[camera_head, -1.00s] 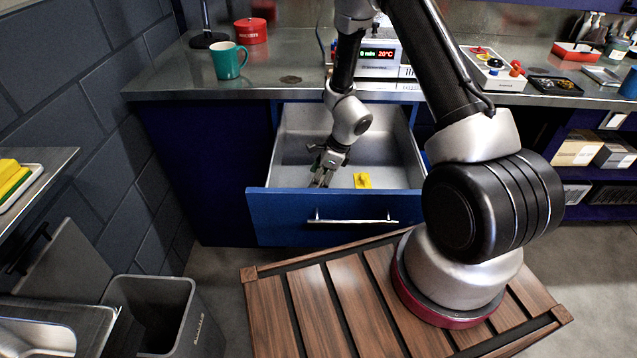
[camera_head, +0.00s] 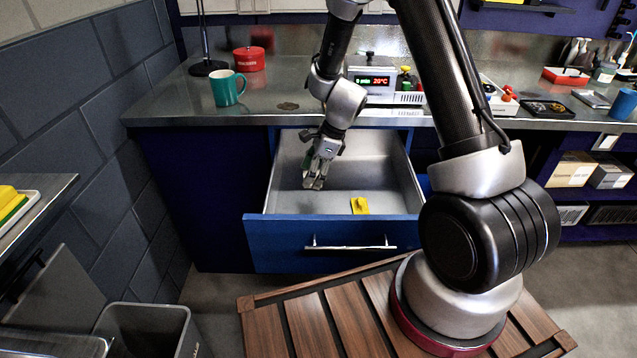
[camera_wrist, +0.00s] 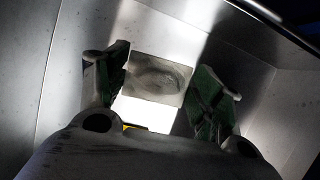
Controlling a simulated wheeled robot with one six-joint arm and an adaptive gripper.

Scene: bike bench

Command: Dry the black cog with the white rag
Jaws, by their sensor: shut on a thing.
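My gripper (camera_head: 315,181) is inside the open drawer (camera_head: 287,200), above its floor near the left wall. In the wrist view, its two green-padded fingers (camera_wrist: 161,95) stand on either side of a pale, flat-sided thing, which I take to be the white rag (camera_wrist: 146,113). Its upper face is grey with a dark oval smudge, and its lower part is bright white. The fingers are shut on it. In the head view it shows only as a small pale patch at the fingertips. I cannot make out the black cog in either view.
A small yellow thing (camera_head: 360,206) lies in the drawer, right of my gripper. On the counter (camera_head: 180,108) stand a teal mug (camera_head: 228,88), a red tin (camera_head: 249,59), a device with a lit display (camera_head: 374,81) and a black tray (camera_head: 546,110). A grey bin (camera_head: 150,318) stands at lower left.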

